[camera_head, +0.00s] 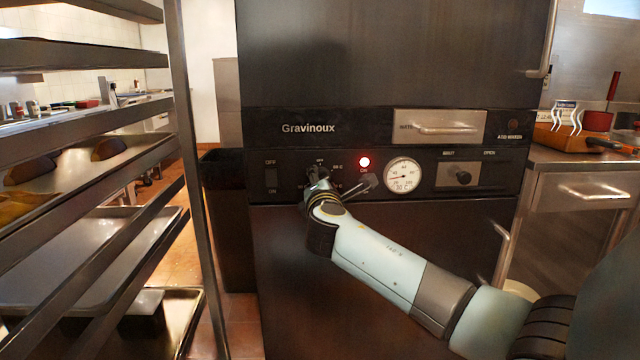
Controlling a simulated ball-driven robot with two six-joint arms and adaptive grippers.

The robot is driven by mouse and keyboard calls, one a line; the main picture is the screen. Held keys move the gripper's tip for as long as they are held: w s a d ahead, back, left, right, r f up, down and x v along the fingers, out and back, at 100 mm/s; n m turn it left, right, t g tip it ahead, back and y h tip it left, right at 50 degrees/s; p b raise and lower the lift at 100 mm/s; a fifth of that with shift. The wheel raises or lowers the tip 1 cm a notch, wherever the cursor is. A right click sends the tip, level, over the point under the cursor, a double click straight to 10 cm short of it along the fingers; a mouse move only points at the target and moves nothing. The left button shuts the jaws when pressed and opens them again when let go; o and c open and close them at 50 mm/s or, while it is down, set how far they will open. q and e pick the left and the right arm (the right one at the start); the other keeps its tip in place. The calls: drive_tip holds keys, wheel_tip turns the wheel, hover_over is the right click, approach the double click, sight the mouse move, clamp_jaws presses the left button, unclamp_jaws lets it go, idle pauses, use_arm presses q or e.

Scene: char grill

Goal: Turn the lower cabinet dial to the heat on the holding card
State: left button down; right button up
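The dark cabinet's control panel (225,118) carries the name Gravinoux. Its heat dial (318,171), ringed by small white markings, is mostly hidden behind my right gripper (322,182). The gripper is at the dial, and its arm comes in from the lower right. The fingers are dark against the panel, so I cannot tell whether they are closed on the knob. The dial's setting is unreadable. A small card (565,104) stands on the right counter, its text too small to read. My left gripper is not in view.
A lit red lamp (364,161), a round white gauge (403,175) and a vent knob (459,177) sit right of the dial. A drawer handle (447,129) projects above. A tray rack (190,150) stands close on the left, a counter (580,160) on the right.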

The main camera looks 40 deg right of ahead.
drive_tip(key=o, duration=0.5)
drive_tip(key=shift+c, duration=0.2)
drive_tip(key=v, duration=1.2)
